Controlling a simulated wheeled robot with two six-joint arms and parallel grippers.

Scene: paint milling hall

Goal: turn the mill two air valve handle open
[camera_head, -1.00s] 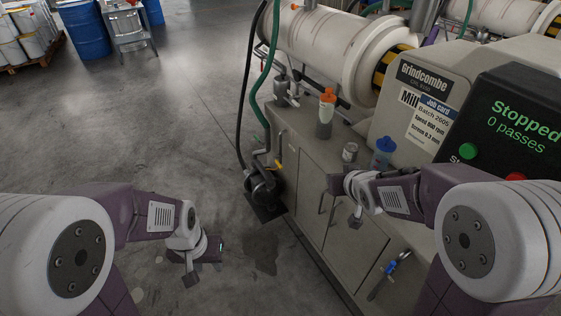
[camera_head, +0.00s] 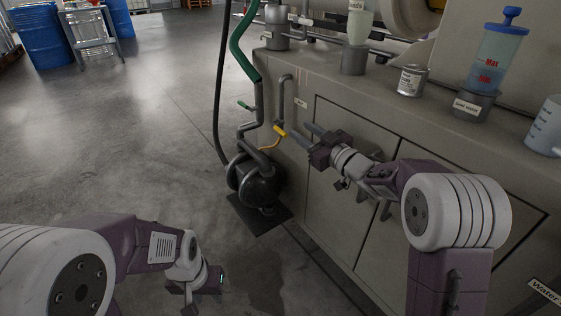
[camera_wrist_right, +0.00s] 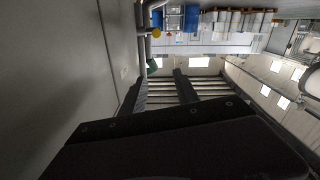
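No readable label shows which is the mill two air valve. My right gripper (camera_head: 299,131) is open and empty, its fingertips just right of the yellow handle with a small gap. In the right wrist view, the gripper's fingers (camera_wrist_right: 158,82) stand apart and the yellow handle (camera_wrist_right: 157,33) shows beyond them. My left gripper (camera_head: 198,305) hangs low at the left, empty, its fingers seemingly apart.
The beige cabinet (camera_head: 350,215) stands close under my right arm, with door handles on its front. A can (camera_head: 411,80) and a blue-capped container (camera_head: 498,50) stand on top.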

